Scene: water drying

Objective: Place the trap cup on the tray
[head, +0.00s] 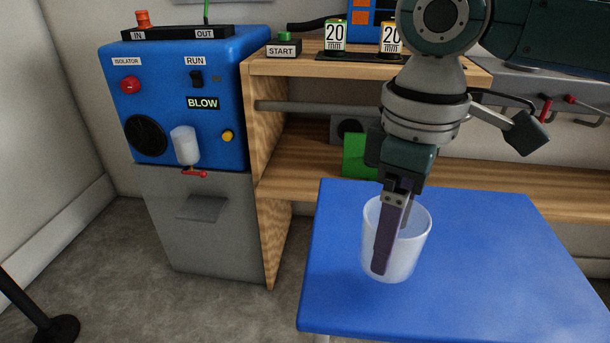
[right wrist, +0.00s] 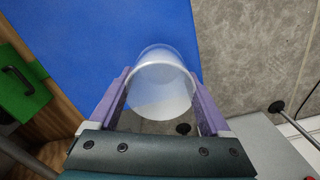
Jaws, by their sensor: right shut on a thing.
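The trap cup, a translucent whitish cup (head: 412,250), is upright in the head view, in front of the blue flat top. My right gripper (head: 383,262) points down and is shut on it, one purple finger in front of its near wall. In the right wrist view the cup (right wrist: 160,88) sits between the two purple fingers of that gripper (right wrist: 160,80). I cannot tell whether the cup's bottom touches the blue top. The far finger is mostly hidden in the head view. No thing plainly marked as a tray shows apart from the blue flat top (head: 335,290). My left gripper is not in view.
A blue machine (head: 185,85) with a small white bowl (head: 185,145) and red valve stands at left on a grey cabinet (head: 210,240). A wooden shelf (head: 310,185) holds a green block (head: 358,155). The blue top is clear around the cup.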

